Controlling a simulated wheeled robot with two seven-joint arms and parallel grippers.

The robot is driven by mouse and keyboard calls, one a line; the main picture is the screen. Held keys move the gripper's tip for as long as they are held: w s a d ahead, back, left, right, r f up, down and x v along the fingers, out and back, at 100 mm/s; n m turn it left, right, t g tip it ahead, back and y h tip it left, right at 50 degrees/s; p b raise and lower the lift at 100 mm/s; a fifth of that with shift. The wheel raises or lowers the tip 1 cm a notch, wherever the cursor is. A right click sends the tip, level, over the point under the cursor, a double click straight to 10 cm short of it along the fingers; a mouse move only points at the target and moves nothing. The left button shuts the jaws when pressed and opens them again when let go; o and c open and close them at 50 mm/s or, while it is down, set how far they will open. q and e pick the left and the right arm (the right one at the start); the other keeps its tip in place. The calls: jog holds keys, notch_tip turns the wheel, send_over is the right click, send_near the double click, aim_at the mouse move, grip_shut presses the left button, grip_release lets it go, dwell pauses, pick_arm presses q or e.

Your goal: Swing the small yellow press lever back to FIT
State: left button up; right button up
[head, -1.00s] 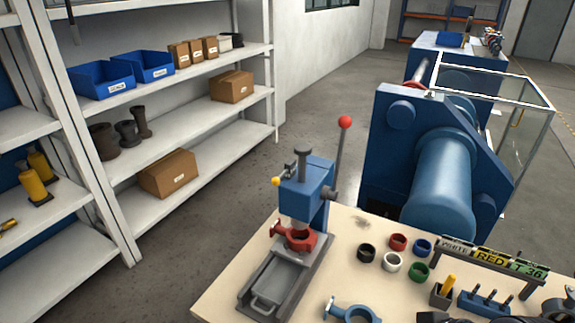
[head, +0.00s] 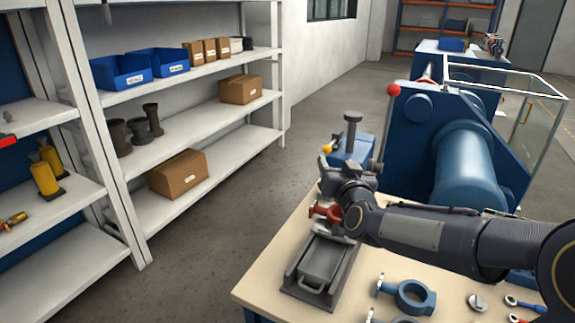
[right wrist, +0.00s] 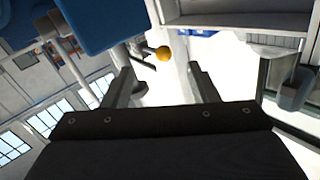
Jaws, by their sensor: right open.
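The small lever's yellow knob (head: 327,149) is at the left of the blue press head (head: 362,147) in the head view. The right wrist view shows the knob (right wrist: 163,53) between the two finger lines, just beyond the tips. My right gripper (right wrist: 165,82) is open and empty, with a finger on each side. In the head view my right gripper (head: 345,174) is in front of the press head, just below the knob, and hides much of the press. No FIT mark is legible. My left gripper is not in view.
A long lever with a red ball (head: 393,89) rises at the press's right. A red valve body (head: 325,211) sits below the press head, behind the grey tray (head: 325,266). A blue valve body (head: 411,297) lies on the bench (head: 262,290). Shelves stand at left.

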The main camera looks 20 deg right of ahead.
aim_at(330, 151)
jog(key=p+x, duration=0.1)
jog(key=x, duration=0.7)
jog(key=shift+w+r+p, duration=0.1)
jog(key=shift+p, duration=0.25)
grip_shut()
